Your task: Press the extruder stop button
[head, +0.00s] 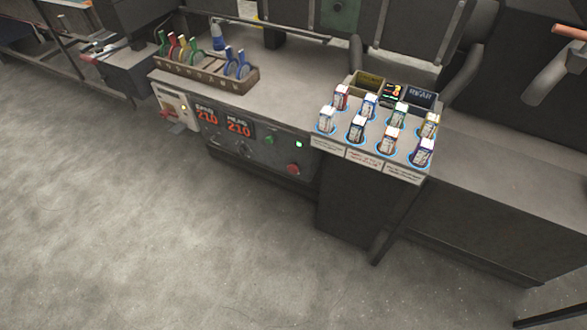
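A dark control panel (250,153) is on the front of the workbench. A round red button (293,169) sits at the panel's lower right; I take it for the extruder stop button, though no label on it is readable. A green button (268,140) is up and left of it, and a small lit green lamp (299,144) is just above it. Two displays (238,128) with red digits reading 210 are at the panel's left. My gripper does not show in the head view, and nothing covers the red button.
A white box (178,106) with a red part hangs left of the panel. A rack of coloured-handled tools (205,75) stands on the bench. The grey floor (150,230) before the panel is clear.

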